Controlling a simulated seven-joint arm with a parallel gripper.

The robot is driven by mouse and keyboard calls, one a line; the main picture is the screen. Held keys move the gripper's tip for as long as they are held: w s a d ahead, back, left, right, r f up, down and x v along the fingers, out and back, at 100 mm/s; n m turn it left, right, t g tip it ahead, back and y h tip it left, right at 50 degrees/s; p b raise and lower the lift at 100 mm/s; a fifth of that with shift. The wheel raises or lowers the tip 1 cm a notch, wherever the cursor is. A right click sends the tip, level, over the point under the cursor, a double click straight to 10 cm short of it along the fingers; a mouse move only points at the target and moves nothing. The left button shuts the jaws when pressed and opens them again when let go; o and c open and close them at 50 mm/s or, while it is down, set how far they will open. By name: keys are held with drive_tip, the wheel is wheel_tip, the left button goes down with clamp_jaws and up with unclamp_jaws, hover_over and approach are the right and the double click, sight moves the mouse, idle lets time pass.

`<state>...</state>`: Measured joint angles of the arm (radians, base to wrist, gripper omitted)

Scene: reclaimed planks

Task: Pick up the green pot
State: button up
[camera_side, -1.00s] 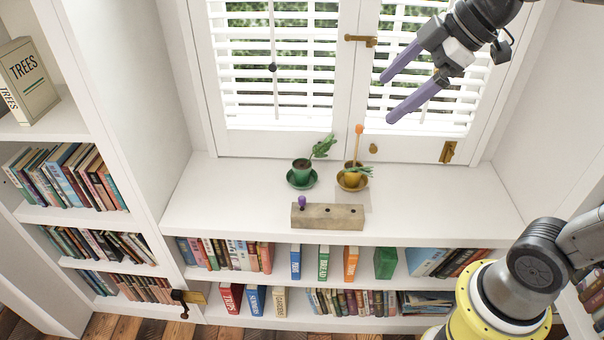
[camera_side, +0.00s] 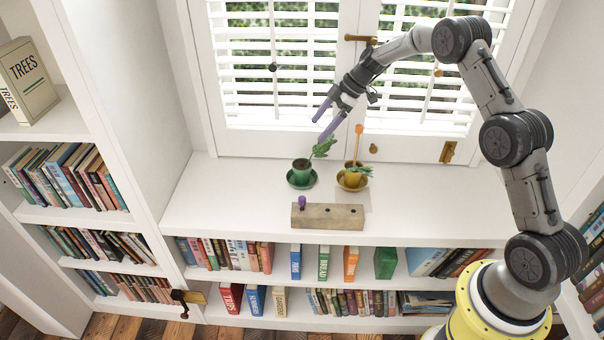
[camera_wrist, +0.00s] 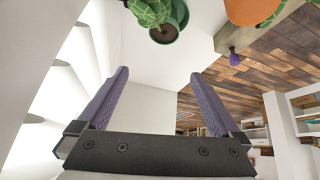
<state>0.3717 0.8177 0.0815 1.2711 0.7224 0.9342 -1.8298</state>
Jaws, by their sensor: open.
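The green pot (camera_side: 302,173) stands upright on a green saucer (camera_side: 291,183) on the white window seat, with a leafy plant (camera_side: 325,147) leaning right out of it. In the wrist view the pot (camera_wrist: 164,36) shows from above at the top, its leaves (camera_wrist: 150,12) partly over it. My gripper (camera_side: 321,129) is open and empty. It hangs above and behind the pot, its purple fingers pointing down and left, close to the plant's leaves in the side view. In the wrist view the gripper (camera_wrist: 160,85) has nothing between its fingers.
A yellow pot (camera_side: 352,181) with an orange-tipped stake stands right of the green pot. A wooden block (camera_side: 335,217) with a purple knob (camera_side: 302,202) lies in front. The shuttered window (camera_side: 275,80) is close behind. The seat's left part is clear.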

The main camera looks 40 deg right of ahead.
sight(302, 165)
drive_tip(key=shift+m, duration=0.3)
drive_tip(key=x, duration=0.5)
drive_tip(key=s+d+f+x, duration=0.1)
drive_tip(key=x, duration=0.4)
drive_tip(key=s+d+f+x, duration=0.1)
drive_tip(key=x, duration=0.4)
drive_tip(key=shift+w+f, duration=0.2)
drive_tip(key=shift+f, duration=0.05)
clamp_jaws()
